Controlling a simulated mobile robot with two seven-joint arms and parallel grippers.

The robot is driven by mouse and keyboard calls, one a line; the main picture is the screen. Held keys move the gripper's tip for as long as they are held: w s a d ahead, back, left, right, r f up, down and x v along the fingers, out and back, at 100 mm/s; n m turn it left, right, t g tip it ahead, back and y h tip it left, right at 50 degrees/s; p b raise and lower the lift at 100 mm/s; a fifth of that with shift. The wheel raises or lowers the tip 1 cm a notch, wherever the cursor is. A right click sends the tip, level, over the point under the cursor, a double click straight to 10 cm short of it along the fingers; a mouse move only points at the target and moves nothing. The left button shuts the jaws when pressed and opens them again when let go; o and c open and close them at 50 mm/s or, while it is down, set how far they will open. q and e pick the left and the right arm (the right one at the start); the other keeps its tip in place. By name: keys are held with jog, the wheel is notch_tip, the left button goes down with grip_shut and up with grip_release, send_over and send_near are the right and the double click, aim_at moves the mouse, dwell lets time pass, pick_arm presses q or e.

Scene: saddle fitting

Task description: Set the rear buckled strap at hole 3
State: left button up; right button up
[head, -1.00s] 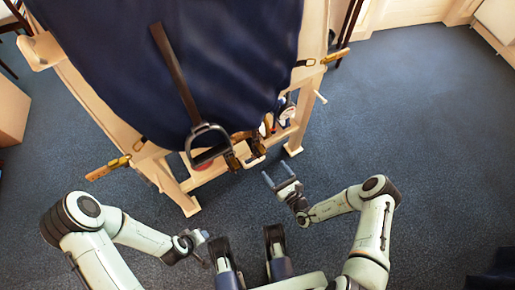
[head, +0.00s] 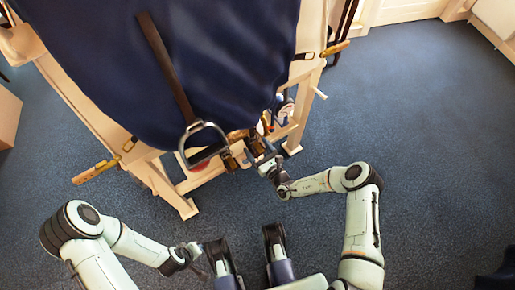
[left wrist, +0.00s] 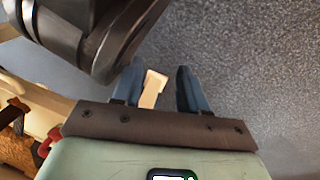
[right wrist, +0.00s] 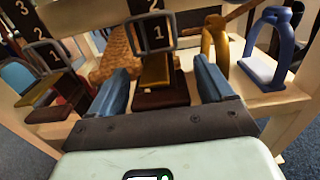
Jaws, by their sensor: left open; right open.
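Two dark straps with numbered marks show in the right wrist view. The middle strap (right wrist: 153,8) shows marks 2 and 1, with a square metal buckle (right wrist: 174,31) around the 1. The left strap (right wrist: 22,9) shows 3, 2 and 1, with a similar buckle at its 1. I cannot tell which strap is the rear one. My right gripper (right wrist: 164,86) is open, its fingers on either side of the middle strap's lower end, a brass and dark-brown piece (right wrist: 158,98). It also shows in the head view (head: 266,160). My left gripper (left wrist: 160,88) is open and empty, low over the floor.
A wooden stand (head: 180,204) carries a dark blue cover (head: 90,60) with a hanging strap and stirrup (head: 203,130). A gold stirrup (right wrist: 216,45) and a blue stirrup (right wrist: 270,45) stand right of my right gripper.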

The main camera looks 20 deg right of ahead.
aim_at(255, 138)
grip_shut()
jog(key=c, duration=1.5)
grip_release()
notch_tip(255, 138, up, 3)
jog(key=p, duration=0.3)
jog(key=shift+r+p, duration=0.75)
jog(key=shift+r, duration=0.05)
jog(key=shift+r+p, duration=0.65)
pick_arm(q)
jog(key=d+r+h, duration=0.1)
jog(key=d+r, duration=0.2)
jog(key=r, duration=0.4)
jog(key=shift+s+d+r+m, duration=0.25)
jog(key=shift+s+r+m, duration=0.05)
jog(key=shift+s+r, duration=0.1)
pick_arm(e)
jog(key=shift+f, duration=0.15)
jog(key=o, duration=1.5)
jog(key=shift+s, duration=0.1)
